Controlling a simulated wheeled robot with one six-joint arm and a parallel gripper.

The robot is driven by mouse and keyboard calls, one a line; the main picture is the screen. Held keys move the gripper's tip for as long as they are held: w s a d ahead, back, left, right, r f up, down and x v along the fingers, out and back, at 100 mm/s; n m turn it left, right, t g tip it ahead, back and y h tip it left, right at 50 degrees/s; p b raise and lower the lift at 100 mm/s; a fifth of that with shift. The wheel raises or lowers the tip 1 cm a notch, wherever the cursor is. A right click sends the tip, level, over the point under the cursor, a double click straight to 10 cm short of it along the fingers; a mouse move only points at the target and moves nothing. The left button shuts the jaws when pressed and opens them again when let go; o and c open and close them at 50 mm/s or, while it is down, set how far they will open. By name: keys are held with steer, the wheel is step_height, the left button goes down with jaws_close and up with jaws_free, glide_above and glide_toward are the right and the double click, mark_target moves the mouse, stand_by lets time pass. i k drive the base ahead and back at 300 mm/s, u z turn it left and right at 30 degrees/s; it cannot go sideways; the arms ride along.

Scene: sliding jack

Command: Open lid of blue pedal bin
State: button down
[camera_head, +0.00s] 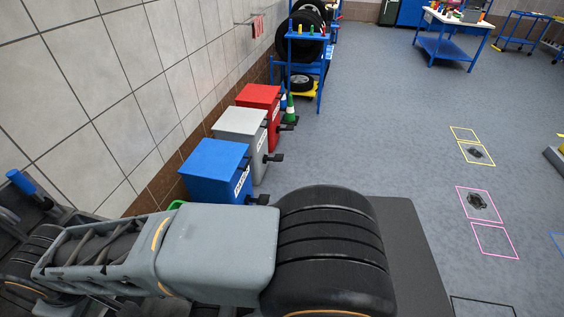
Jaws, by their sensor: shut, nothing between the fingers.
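The blue pedal bin (207,183) stands against the tiled wall, left of the picture's middle. Its flat blue lid (214,157) is down and looks closed. A white label (242,180) is on its right-hand face, and its dark pedal (258,199) sticks out low on that side. My arm crosses the lower part of the view in front of the bin and hides part of its base. My gripper does not show in this view.
A grey bin (240,124) and a red bin (259,97) stand behind the blue one along the wall, each with a pedal. Open grey floor (380,130) lies to the right.

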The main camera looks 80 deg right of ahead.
mark_target(214, 160)
steer(key=z, duration=2.45)
steer(key=i, duration=0.5)
steer(key=u, duration=0.5)
steer(key=k, duration=1.1)
steer(key=z, duration=0.8)
steer(key=i, duration=1.4)
steer(key=u, duration=0.55)
steer(key=i, duration=0.45)
steer(key=u, duration=0.5)
